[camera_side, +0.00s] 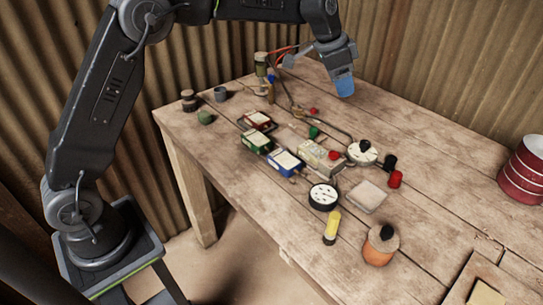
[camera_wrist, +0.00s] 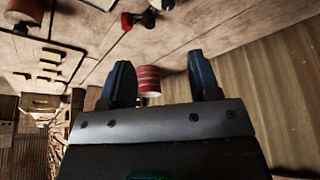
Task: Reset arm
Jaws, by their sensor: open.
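My gripper (camera_side: 345,86) hangs over the far end of the wooden table (camera_side: 450,150) in the side view, with its blue fingers pointing down. In the wrist view my gripper (camera_wrist: 160,85) shows its two blue fingers apart, with nothing held between them. A red ribbed canister (camera_wrist: 148,80) shows between the fingers there, but it stands well beyond them. My arm reaches across the top of the side view from its base at lower left.
Red, green and blue tile boxes (camera_side: 285,161), a white device (camera_side: 318,157), dials (camera_side: 323,197) and a yellow tube (camera_side: 332,227) crowd mid-table. An orange jar (camera_side: 380,245) stands near the front. The red canister (camera_side: 524,170) is at right. Corrugated walls stand behind.

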